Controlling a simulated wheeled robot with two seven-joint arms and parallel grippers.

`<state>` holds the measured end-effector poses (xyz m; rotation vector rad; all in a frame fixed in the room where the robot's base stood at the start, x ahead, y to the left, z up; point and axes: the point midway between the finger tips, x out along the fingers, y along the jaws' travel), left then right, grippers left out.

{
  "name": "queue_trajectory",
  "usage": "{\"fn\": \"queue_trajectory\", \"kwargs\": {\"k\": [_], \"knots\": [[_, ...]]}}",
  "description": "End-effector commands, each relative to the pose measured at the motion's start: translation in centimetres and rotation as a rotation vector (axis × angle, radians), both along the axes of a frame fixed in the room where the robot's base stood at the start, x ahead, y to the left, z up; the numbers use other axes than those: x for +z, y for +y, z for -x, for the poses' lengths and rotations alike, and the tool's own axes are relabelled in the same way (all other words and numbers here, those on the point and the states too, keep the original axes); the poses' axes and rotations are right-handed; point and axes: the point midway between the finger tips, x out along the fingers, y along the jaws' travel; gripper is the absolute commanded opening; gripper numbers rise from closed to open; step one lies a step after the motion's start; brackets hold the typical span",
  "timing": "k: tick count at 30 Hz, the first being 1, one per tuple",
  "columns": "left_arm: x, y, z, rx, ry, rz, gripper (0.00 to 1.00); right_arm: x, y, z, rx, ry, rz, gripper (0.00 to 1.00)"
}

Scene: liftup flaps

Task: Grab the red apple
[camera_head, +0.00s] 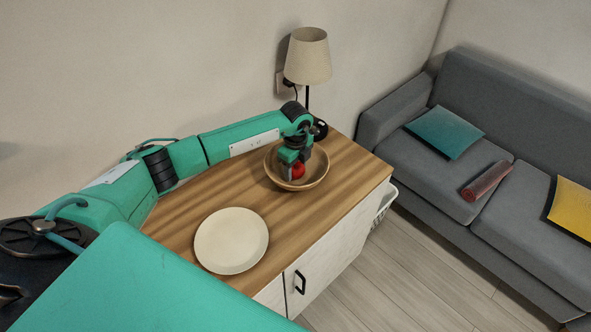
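A red apple (298,171) sits in a round wooden bowl (317,177) on the wooden cabinet top. My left gripper (294,167) points down into the bowl, with its fingers at the apple. The gripper and fingers cover part of the apple. The view is too small to tell whether the fingers are closed on the apple or only around it. My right gripper is not in view.
An empty cream plate (232,241) lies on the cabinet top (190,212), in front of the bowl. A lamp (308,58) stands behind the bowl near the wall. A grey sofa (480,130) with cushions is at the right, across open floor.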

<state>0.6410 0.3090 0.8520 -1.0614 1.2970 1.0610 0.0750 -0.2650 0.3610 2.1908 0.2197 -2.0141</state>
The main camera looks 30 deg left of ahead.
Motion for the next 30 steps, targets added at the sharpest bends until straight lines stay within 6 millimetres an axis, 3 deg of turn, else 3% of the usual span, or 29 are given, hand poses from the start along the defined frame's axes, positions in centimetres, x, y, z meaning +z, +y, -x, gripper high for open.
{"fn": "queue_trajectory", "kwargs": {"k": [11,16,20,30], "knots": [[0.3,0.1,0.0,0.001,-0.001,0.0,0.3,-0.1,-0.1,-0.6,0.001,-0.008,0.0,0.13],[1.9,0.1,-0.1,0.0,-0.004,0.001,0.3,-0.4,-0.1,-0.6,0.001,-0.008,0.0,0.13],[4.2,0.1,-0.2,0.0,-0.005,0.0,0.3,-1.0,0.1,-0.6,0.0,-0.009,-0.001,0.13],[13.5,0.1,-0.1,0.0,-0.005,0.0,0.3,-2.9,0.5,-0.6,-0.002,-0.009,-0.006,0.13]]}}
